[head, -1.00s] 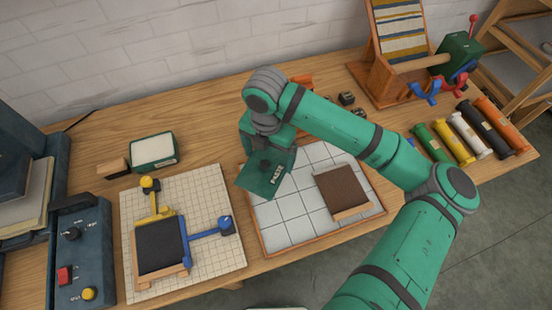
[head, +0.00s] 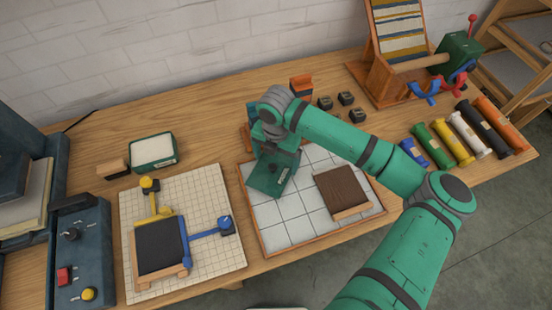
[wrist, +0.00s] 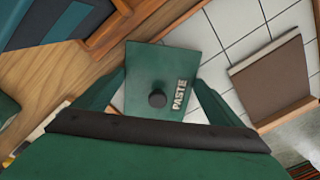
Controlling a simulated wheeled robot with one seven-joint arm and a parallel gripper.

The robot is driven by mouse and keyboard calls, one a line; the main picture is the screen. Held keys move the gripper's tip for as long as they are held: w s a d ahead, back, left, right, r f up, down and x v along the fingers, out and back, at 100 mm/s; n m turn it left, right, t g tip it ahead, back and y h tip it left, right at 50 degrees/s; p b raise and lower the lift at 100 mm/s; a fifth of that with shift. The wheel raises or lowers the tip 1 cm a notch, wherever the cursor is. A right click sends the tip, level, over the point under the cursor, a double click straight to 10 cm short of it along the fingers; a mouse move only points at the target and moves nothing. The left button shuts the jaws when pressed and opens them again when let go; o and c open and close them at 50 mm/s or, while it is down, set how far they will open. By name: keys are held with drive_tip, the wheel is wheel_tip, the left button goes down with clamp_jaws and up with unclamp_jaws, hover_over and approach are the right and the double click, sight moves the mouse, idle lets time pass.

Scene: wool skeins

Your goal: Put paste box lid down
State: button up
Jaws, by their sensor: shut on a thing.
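The paste box lid (head: 270,184) is a flat green plate with a black knob and a "PASTE" label; it also shows in the wrist view (wrist: 160,62). My gripper (wrist: 157,99) is shut on the lid, its fingers on either side of it. In the head view my gripper (head: 274,166) is over the upper left part of the white tiled board (head: 282,235). I cannot tell whether the lid touches the board. The open paste box (head: 153,150), green with a pale filling, stands at the left back of the table.
A brown block (head: 342,190) lies on the board's right part. A gridded mat (head: 205,255) with a dark pad and yellow and blue clamps is to the left. Small dark cubes (head: 345,98) and several coloured rolls (head: 465,135) lie to the right. The board's front left tiles are clear.

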drive_tip(key=shift+f, duration=0.15)
drive_tip(key=o, duration=0.8)
drive_tip(key=shift+o, duration=0.2)
wheel_tip(320, 180, up, 12)
drive_tip(key=shift+r, duration=0.2)
